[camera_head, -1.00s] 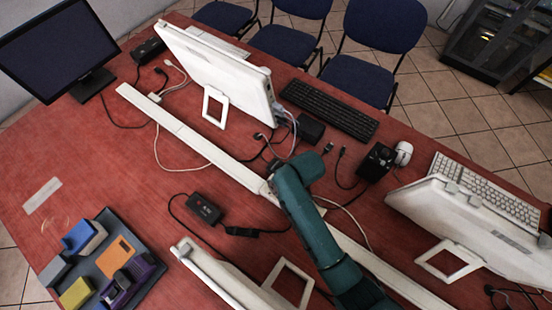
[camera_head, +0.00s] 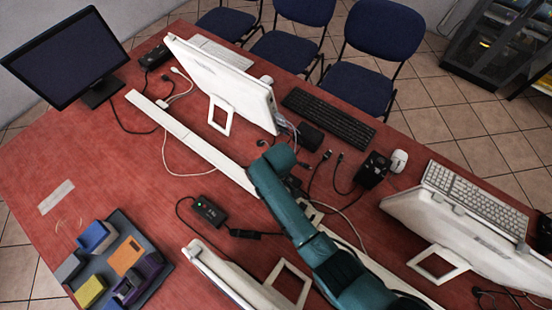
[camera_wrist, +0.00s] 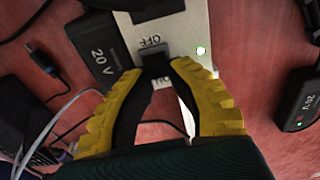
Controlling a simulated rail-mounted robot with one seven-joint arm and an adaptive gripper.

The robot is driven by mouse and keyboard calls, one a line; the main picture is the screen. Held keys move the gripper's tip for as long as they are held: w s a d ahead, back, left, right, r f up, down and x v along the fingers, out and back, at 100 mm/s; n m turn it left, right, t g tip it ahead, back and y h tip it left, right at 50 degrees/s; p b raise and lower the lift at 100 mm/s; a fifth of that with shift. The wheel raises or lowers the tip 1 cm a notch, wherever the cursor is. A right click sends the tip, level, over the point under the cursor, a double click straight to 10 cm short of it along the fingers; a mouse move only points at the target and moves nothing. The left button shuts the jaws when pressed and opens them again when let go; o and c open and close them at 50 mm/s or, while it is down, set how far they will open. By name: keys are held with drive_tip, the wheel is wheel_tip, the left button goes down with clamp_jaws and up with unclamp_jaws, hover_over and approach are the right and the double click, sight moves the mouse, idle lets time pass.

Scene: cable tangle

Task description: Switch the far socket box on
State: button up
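In the head view my teal arm reaches over the white strip (camera_head: 190,137) mid-table, hiding the gripper and most of the box.
A black 20 V adapter (camera_wrist: 98,45) lies beside the box. Another adapter (camera_head: 208,211) shows a green light. Loose cables, monitors (camera_head: 225,85), a keyboard (camera_head: 328,115) and a black box (camera_head: 373,170) surround the arm.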

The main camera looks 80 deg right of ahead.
drive_tip(key=o, duration=0.5)
drive_tip(key=shift+c, duration=0.2)
wheel_tip(320, 180, up, 12)
drive_tip(key=shift+s+a, duration=0.15)
drive_tip(key=shift+s, duration=0.25)
